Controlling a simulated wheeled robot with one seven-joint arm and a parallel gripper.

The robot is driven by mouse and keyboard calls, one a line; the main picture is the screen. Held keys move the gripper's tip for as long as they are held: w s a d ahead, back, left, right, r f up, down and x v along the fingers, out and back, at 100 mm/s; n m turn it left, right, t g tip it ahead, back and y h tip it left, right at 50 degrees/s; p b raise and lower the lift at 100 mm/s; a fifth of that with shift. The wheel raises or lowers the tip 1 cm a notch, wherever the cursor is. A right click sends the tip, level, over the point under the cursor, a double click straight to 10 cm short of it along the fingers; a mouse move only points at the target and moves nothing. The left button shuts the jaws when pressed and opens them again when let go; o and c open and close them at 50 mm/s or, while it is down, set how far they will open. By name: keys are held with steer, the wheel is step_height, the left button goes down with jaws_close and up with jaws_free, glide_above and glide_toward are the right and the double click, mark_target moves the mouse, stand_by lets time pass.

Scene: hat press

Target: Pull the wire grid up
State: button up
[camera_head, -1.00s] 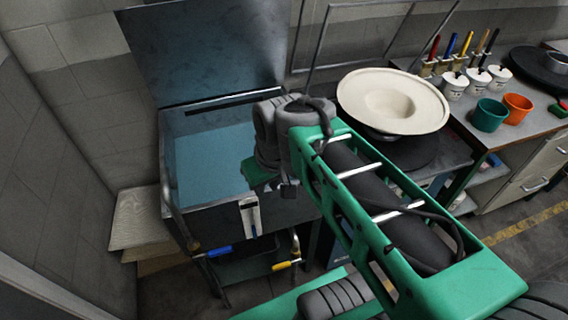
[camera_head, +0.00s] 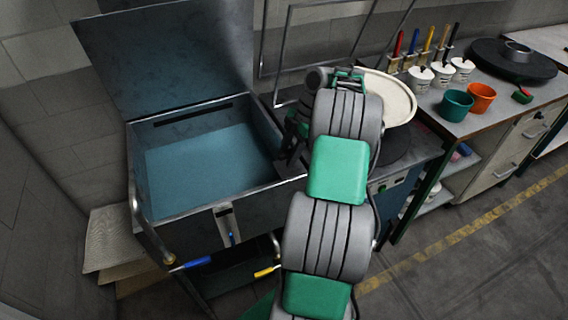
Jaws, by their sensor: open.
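No wire grid can be clearly made out; the inside of the metal tank (camera_head: 170,125) shows only a flat blue surface (camera_head: 205,160). The tank's lid (camera_head: 165,55) stands open against the wall. My gripper (camera_head: 288,160) is at the tank's right rim, small and dark and partly hidden by my arm. It is open, and nothing is seen between its fingers. Whether it touches the rim cannot be told.
A cream hat (camera_head: 395,95) sits right of the tank, partly behind my arm. A thin metal frame (camera_head: 290,35) stands behind. Blue (camera_head: 198,262) and yellow (camera_head: 266,272) handles are below the tank. The bench (camera_head: 440,120) holds cups, brushes and a teal pot (camera_head: 456,105).

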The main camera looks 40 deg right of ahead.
steer(key=shift+x, duration=1.4)
steer(key=shift+c, duration=0.4)
jaws_close()
